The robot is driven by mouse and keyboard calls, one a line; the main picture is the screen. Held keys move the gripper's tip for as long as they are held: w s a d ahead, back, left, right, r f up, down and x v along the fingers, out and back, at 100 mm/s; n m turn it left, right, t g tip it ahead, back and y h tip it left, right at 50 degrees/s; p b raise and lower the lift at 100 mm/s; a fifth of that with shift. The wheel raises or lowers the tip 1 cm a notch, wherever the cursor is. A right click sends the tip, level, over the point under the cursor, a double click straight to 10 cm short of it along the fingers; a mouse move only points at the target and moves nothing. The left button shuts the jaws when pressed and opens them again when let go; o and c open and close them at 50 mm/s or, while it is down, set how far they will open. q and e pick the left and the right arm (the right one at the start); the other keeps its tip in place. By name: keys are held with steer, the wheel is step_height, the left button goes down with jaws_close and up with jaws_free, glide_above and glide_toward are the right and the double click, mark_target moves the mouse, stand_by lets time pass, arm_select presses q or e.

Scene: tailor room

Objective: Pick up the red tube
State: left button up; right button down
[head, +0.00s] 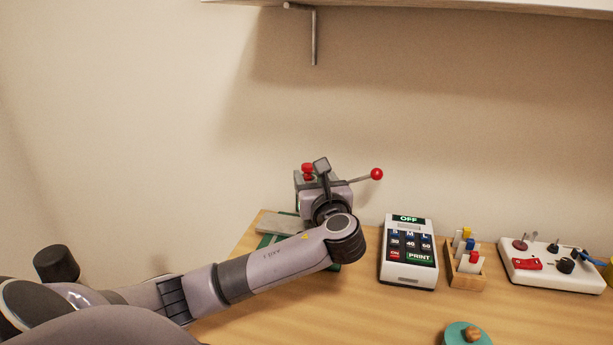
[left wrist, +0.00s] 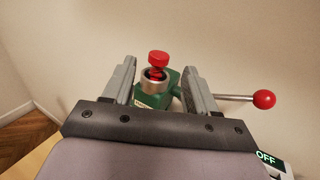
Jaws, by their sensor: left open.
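The red tube (left wrist: 158,60) shows in the left wrist view as a red piece with a wide round top, standing upright in a metal ring on a green device (left wrist: 152,100). In the head view, the red tube (head: 308,168) shows just left of my left gripper (head: 322,168). In the left wrist view my left gripper (left wrist: 158,68) is open, with one finger on each side of the tube in the picture and visible gaps between. I cannot tell whether the fingers are level with it. My arm hides most of the device in the head view. My right gripper is not in view.
A lever with a red ball (head: 376,174) sticks out right of the device. On the wooden table (head: 350,310) are a label printer (head: 409,282), a wooden holder (head: 467,280), a white control box (head: 560,280) and a teal disc (head: 456,336). A shelf (head: 450,5) hangs above.

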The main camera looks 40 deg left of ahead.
mark_target(309, 169)
arm_select(q)
steer(key=x, duration=0.5)
steer(key=shift+w+a+r, duration=0.1)
steer(key=shift+a+r, duration=0.05)
steer(key=shift+a, duration=0.15)
steer(key=c, duration=1)
